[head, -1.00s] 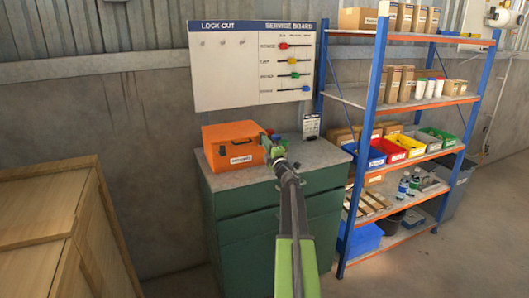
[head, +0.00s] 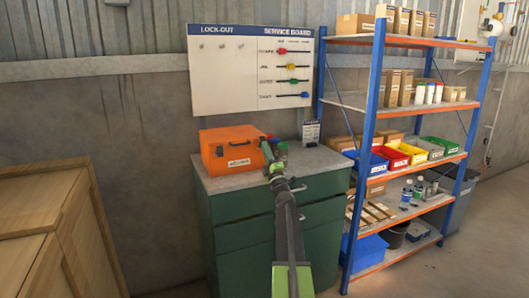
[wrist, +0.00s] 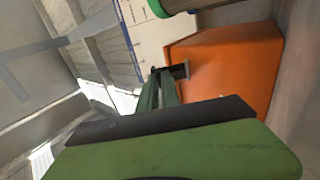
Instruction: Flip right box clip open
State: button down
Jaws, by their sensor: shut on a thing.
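The orange box (head: 229,150) with a white label sits on the grey top of the green cabinet (head: 250,235). Its lid looks closed. My gripper (head: 270,149) is at the box's right end, with the arm reaching up from the front. In the wrist view, the box's orange side (wrist: 230,65) fills the upper right. A small dark clip (wrist: 179,71) stands out from that side, at the tips of my green fingers (wrist: 160,85). My gripper is shut on this clip. The clip is too small to make out in the head view, and its exact angle is unclear.
A small sign (head: 311,132) stands on the cabinet behind my gripper. The lock-out service board (head: 225,75) hangs on the wall above. A blue and orange shelf rack (head: 369,150) stands close on the right. A wooden crate (head: 45,220) is at the left.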

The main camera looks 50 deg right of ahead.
jog(key=c, duration=1.6)
grip_release()
jog(key=shift+o, duration=0.2)
jog(key=b+v, duration=1)
jog(key=v, duration=0.7)
jog(key=shift+b, duration=0.35)
jog(key=shift+a+f, duration=0.1)
jog(key=shift+f, duration=0.1)
